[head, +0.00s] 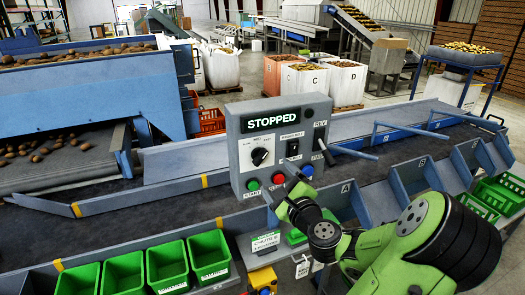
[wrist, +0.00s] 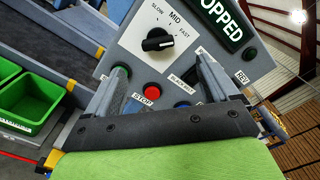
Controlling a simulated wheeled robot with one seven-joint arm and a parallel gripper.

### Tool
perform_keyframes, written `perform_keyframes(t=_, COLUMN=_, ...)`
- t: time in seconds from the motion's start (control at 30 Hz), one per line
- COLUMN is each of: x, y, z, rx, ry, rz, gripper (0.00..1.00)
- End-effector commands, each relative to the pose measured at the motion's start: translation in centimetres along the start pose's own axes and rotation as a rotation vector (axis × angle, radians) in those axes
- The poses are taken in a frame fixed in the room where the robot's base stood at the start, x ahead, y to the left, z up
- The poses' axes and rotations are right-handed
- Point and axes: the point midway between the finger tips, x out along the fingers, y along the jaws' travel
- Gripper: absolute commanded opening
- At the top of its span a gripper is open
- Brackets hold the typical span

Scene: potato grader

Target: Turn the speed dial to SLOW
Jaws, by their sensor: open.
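The speed dial (head: 260,156) is a black knob on the white plate of the grey control box. In the wrist view the dial (wrist: 158,40) lies beyond my fingertips, with SLOW, MID and FAST printed around it. Its white mark appears to point toward FAST. My gripper (wrist: 162,66) is open and empty, its two grey fingers spread either side of the lower panel and apart from the dial. In the head view my gripper (head: 284,188) is in front of the box's lower part, below the dial; its fingers are partly hard to make out.
A display (head: 286,119) reads STOPPED. Below the dial are a green START button (head: 252,185), a red STOP button (head: 279,178) and a blue button (head: 307,170). A lever (head: 326,152) juts from the box's right. Green bins (head: 166,266) line the front left.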

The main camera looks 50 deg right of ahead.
Motion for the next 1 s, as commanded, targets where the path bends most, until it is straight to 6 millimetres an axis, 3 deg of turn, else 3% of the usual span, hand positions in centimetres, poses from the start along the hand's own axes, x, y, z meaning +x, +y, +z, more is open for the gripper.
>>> perform_keyframes(t=0.2, x=5.7, y=0.1, z=0.1, rx=0.000, ry=-0.005, rz=0.002, gripper=0.87)
perform_keyframes(t=0.4, x=9.7, y=0.2, z=0.0, rx=0.000, ry=-0.002, rz=0.002, gripper=0.87)
perform_keyframes(t=0.53, x=10.7, y=0.2, z=-0.1, rx=0.000, ry=0.000, rz=0.001, gripper=0.87)
perform_keyframes(t=0.77, x=10.8, y=0.3, z=-0.3, rx=0.000, ry=0.002, rz=0.001, gripper=0.87)
perform_keyframes(t=1.0, x=10.8, y=0.3, z=-0.3, rx=-0.001, ry=0.001, rz=0.002, gripper=0.54)
